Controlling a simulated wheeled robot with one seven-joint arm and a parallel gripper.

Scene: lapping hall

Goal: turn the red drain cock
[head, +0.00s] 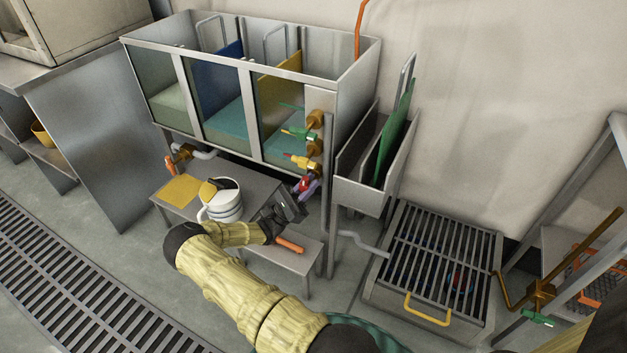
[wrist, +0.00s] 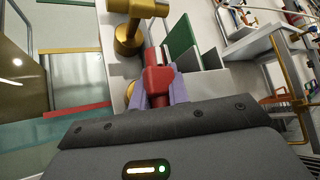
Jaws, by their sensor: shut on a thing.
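The red drain cock (head: 303,182) is the lowest of a column of brass cocks at the right front corner of the glass-fronted tank. In the wrist view the red drain cock (wrist: 157,80) sits between the two purple fingers of my gripper (wrist: 158,92), below a brass pipe fitting (wrist: 128,38). My gripper (head: 309,187) is shut on it, one finger on each side. In the head view the cock is small and partly hidden by the fingers, so its exact angle is hard to tell.
Above it are a yellow-handled cock (head: 298,160) and a green-handled cock (head: 297,133). A tank leg (head: 327,225) stands close on the right. A white jug (head: 222,203) and yellow cloth (head: 180,191) lie on the bench by my arm. A grated sink (head: 440,255) is to the right.

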